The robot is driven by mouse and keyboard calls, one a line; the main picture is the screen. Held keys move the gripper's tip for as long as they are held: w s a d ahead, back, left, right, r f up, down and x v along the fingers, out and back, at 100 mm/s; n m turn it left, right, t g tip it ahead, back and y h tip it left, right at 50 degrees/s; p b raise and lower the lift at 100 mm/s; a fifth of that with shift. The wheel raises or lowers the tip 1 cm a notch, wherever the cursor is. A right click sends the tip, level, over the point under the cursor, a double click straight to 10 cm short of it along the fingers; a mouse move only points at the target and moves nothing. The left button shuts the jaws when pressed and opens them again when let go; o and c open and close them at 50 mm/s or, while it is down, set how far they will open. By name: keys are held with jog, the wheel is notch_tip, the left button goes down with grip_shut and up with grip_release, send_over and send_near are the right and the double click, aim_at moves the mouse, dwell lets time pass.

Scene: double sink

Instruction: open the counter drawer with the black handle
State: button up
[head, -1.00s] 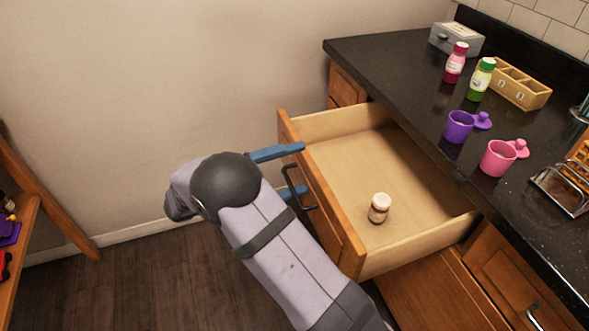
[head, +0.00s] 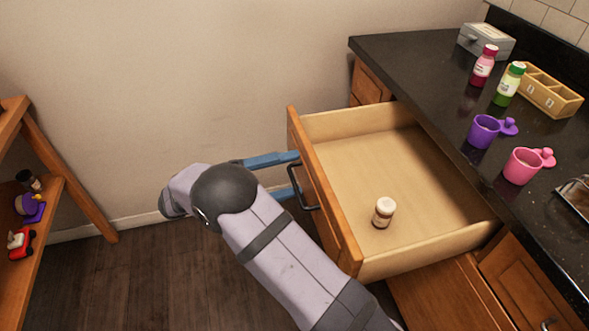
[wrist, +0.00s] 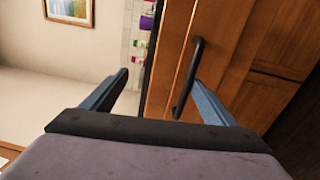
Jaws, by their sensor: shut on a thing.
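The wooden counter drawer (head: 325,205) stands well out from the counter, with its pale interior showing. Its black handle (head: 303,188) is on the front panel and also shows in the wrist view (wrist: 188,80). My gripper (head: 297,174) is at the drawer front, shut on the handle; its blue fingers sit some way apart. In the wrist view, my gripper (wrist: 161,76) has the right finger close to the handle; exact contact is hard to see. A small white-capped brown jar (head: 383,213) stands upright inside the drawer.
The black counter (head: 430,85) holds a purple cup (head: 484,131), a pink cup (head: 522,166), two bottles, a grey box (head: 487,41) and a wooden organizer (head: 550,92). A wooden shelf (head: 70,170) stands at left. Floor between shelf and drawer is clear.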

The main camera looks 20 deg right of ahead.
jog(key=shift+a+r+p, duration=0.2)
jog(key=shift+a+p, duration=0.15)
jog(key=shift+a, duration=0.2)
jog(key=shift+a+r+p, duration=0.15)
jog(key=shift+a+p, duration=0.15)
jog(key=shift+a, duration=0.2)
jog(key=shift+c, duration=0.7)
jog(key=shift+s, duration=0.1)
jog(key=c, duration=1)
jog(key=shift+d+f, duration=0.1)
jog(key=shift+f, duration=0.05)
